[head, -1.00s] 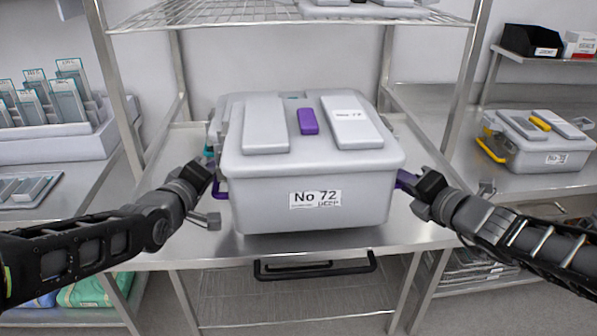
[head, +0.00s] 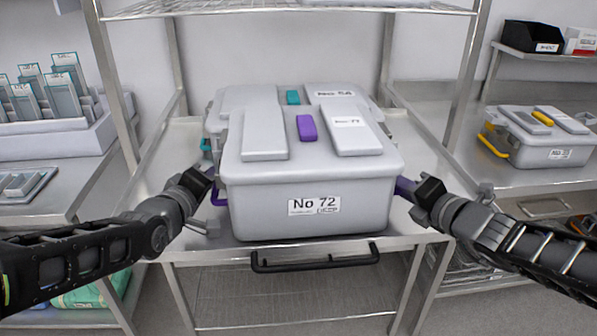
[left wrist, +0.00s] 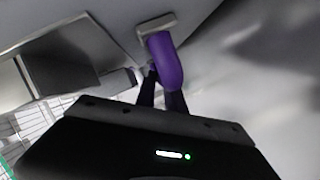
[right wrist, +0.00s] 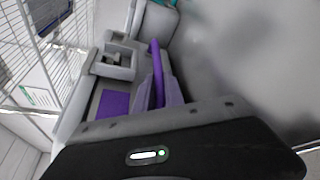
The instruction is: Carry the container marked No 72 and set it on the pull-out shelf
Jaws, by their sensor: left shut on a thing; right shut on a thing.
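The grey container marked No 72 (head: 312,170) has a purple latch on its lid and purple side handles. It is level at the front of a steel surface, just above a black pull handle (head: 315,262) on the front edge, apparently that of the pull-out shelf (head: 405,225). I cannot tell whether its base touches the steel. My left gripper (head: 208,186) is shut on its left handle, a purple bar in the left wrist view (left wrist: 165,62). My right gripper (head: 408,187) is shut on the right handle, also purple in the right wrist view (right wrist: 157,72).
A second grey container (head: 222,98) with teal parts stands close behind. A grey container with yellow handles (head: 545,140) is on the right bench. A rack of upright plates (head: 50,105) is at left. Rack posts flank the surface, and a wire shelf (head: 290,8) hangs above.

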